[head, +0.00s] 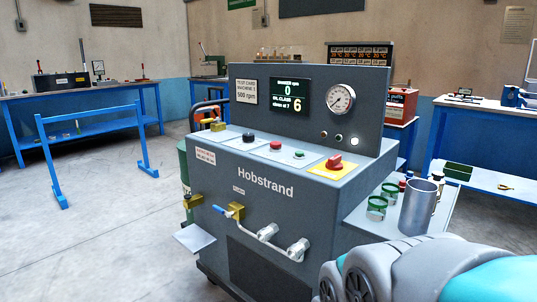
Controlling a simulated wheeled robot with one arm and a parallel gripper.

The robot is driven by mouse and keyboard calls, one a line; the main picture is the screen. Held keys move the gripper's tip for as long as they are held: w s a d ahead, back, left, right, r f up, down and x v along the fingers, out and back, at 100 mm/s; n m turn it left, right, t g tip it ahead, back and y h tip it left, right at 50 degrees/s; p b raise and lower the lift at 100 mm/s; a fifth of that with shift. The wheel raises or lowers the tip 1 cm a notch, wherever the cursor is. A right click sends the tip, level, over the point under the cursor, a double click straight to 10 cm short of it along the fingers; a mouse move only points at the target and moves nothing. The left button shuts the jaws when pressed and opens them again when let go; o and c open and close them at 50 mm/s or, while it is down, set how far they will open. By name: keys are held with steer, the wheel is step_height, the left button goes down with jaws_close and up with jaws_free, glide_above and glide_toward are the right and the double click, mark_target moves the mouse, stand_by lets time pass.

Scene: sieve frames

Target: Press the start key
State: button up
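The machine marked Hobstrand (265,190) stands in the middle of the head view. The labels by these controls are too small to read, so I cannot confirm which is the start key. The display (289,97) shows 0 under a line ending in rpm, and a 6 below. Part of my arm shows at the lower right, apart from the buttons. My gripper is not in view.
A card (246,92) on the panel reads 500 rpm. A gauge (341,98) sits right of the display. A blue-handled valve (228,212) and pipe stick out in front.

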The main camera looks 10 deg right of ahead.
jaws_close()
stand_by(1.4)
